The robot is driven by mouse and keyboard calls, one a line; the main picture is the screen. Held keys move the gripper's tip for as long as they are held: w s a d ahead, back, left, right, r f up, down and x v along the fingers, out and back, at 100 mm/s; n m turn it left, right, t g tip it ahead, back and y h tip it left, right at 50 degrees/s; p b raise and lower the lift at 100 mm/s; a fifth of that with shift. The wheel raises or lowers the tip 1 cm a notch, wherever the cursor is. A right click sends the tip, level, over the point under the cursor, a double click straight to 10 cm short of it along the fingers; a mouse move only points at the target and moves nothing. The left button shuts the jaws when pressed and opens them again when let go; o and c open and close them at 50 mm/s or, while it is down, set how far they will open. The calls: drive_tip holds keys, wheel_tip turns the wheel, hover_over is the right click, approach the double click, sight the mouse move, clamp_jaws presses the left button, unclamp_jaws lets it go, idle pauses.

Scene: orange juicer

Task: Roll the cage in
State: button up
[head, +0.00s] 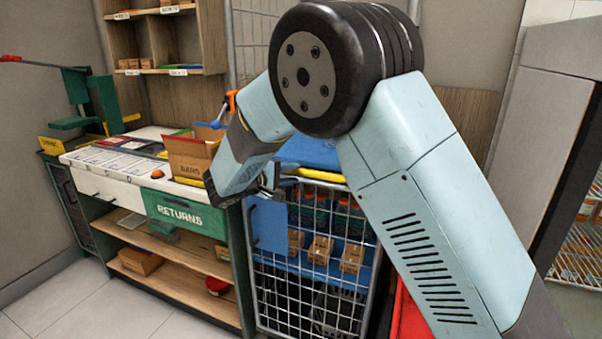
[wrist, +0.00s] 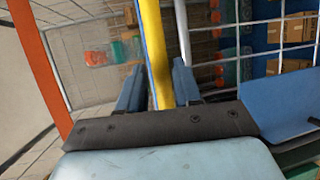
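The roll cage (head: 312,262) is a wire-mesh trolley with a blue shelf of small cartons and a yellow bar (head: 318,175) across its top front. It stands right of the counter, partly behind my arm. My gripper (head: 275,180) is at the left end of the yellow bar. In the wrist view, the yellow bar (wrist: 158,50) runs between the two blue fingers of my gripper (wrist: 159,85). The cage's mesh and cartons (wrist: 285,40) lie beyond.
A counter with a green RETURNS drawer (head: 184,210) adjoins the cage on its left. An open carton (head: 190,155) stands on it. Something red (head: 408,312) is right of the cage. A grey cabinet (head: 535,130) stands at the right. Tiled floor is clear at lower left.

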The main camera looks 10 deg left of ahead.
drive_tip(key=v, duration=0.7)
drive_tip(key=shift+s+a, duration=0.2)
drive_tip(key=shift+s, duration=0.1)
drive_tip(key=s+d+r+m+g+y, duration=0.1)
drive_tip(key=d+r+m+g, duration=0.25)
drive_tip(key=d, duration=1.25)
drive_tip(key=d+r+m+g, duration=0.2)
drive_tip(key=d+r+g, duration=0.25)
drive_tip(key=d, duration=1.15)
drive_tip(key=s+d+m+y, duration=0.3)
drive_tip(key=s+d, duration=0.5)
drive_tip(key=s, duration=0.3)
drive_tip(key=s+d+m+y, duration=0.4)
drive_tip(key=s+d, duration=0.5)
drive_tip(key=s, duration=0.2)
drive_tip(key=shift+s+d+r, duration=0.2)
drive_tip(key=shift+s+r, duration=0.2)
drive_tip(key=shift+r, duration=0.05)
